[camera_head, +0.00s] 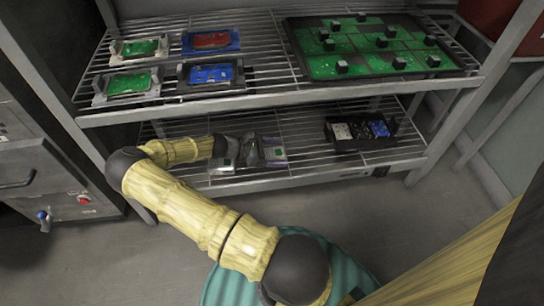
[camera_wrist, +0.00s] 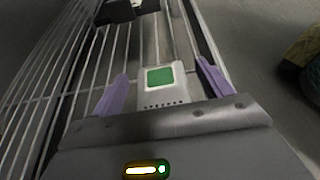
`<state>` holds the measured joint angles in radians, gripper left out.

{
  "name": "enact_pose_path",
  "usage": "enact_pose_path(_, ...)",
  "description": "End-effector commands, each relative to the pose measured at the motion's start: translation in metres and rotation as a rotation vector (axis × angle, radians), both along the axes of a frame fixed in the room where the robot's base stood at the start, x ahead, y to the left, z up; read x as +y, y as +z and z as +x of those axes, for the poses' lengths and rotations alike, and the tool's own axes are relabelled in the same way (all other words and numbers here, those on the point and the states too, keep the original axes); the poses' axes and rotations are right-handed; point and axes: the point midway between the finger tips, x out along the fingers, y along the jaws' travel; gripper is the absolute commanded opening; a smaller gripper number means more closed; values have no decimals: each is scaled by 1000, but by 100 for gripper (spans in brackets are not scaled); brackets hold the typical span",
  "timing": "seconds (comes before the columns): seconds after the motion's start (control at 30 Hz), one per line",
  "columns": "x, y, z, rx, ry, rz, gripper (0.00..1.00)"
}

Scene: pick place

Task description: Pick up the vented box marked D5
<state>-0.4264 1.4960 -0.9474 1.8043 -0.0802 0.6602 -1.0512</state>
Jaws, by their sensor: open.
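A pale vented box (camera_wrist: 165,90) with a green square on top and a row of small dark slots sits just ahead of my gripper in the wrist view. No D5 mark can be read. My gripper (camera_wrist: 161,70) is open, with one purple finger on each side of the box. Gaps show between the fingers and the box, so it is not gripped. In the head view my gripper (camera_head: 272,149) reaches low over the lower wire shelf (camera_head: 310,152), and it partly hides the box there.
A black tray (camera_head: 345,144) with white and blue items stands farther right on the lower shelf. The upper shelf (camera_head: 262,92) hangs above my gripper and carries several blue, red and green boards and a large green board (camera_head: 340,66). Lower shelf wires between my gripper and the black tray are bare.

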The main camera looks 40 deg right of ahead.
Motion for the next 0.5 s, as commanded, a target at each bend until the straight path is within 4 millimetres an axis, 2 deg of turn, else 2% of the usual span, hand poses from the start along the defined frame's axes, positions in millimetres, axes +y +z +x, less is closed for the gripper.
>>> enact_pose_path(0.1, 0, 0, 0, 0, 0, 0, 78)
enact_pose_path(0.37, 0, 0, 0, 0, 0, 0, 27)
enact_pose_path(0.5, 0, 0, 0, 0, 0, 0, 27)
